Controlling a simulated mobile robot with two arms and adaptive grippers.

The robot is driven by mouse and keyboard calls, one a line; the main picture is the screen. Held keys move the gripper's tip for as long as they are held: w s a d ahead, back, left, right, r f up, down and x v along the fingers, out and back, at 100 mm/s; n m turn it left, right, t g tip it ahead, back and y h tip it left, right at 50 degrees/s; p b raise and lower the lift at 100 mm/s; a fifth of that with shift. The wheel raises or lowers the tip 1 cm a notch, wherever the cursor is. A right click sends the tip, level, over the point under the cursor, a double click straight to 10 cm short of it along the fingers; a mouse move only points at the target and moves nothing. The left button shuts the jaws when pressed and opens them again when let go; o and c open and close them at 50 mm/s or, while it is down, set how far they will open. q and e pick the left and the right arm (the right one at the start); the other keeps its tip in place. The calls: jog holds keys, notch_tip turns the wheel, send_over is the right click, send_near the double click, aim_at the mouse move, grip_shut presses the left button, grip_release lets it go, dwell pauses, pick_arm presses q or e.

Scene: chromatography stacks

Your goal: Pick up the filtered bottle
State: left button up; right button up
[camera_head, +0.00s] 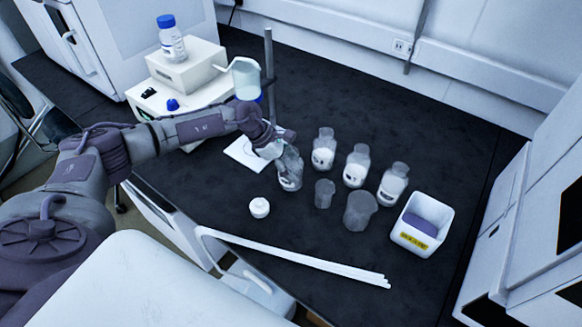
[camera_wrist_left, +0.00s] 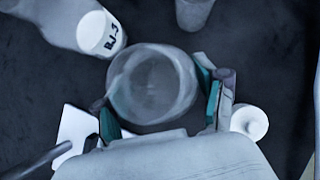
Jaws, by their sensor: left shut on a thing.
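A clear glass bottle (camera_head: 289,170) is at the left end of a group of bottles on the dark bench. My left gripper (camera_head: 277,143) reaches it from the left and is shut on it. In the left wrist view the bottle (camera_wrist_left: 152,85) shows as a wide, open round mouth between the two teal-padded fingers (camera_wrist_left: 160,105). Its label is partly hidden in the head view, and I cannot read it. I cannot tell whether its base touches the bench. My right gripper is not in view.
Several white-filled bottles (camera_head: 355,166) stand to the right, with two empty beakers (camera_head: 360,210) before them. A white cap (camera_head: 259,207), white rods (camera_head: 300,258) and a white bin (camera_head: 422,222) are nearby. A metal stand (camera_head: 269,75) rises behind my gripper.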

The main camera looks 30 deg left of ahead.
aim_at(286, 151)
pick_arm(q)
notch_tip(286, 151, up, 3)
jog(key=shift+w+r+b, duration=0.1)
jog(key=shift+r+b, duration=0.05)
jog(key=shift+b, duration=0.3)
jog(key=s+d+r+m+g+y+b, duration=0.1)
jog(key=s+d+r+m+g+y, duration=0.2)
jog(key=s+m, duration=0.6)
jog(key=s+d+r+m+g+y+b, duration=0.1)
jog(key=s+d+r+m+g+y, duration=0.2)
jog(key=s+m, duration=0.7)
notch_tip(286, 151, up, 2)
jog(key=d+m+g, duration=0.2)
jog(key=m+g, duration=0.1)
jog(key=m, duration=0.1)
jog(key=shift+d, duration=0.25)
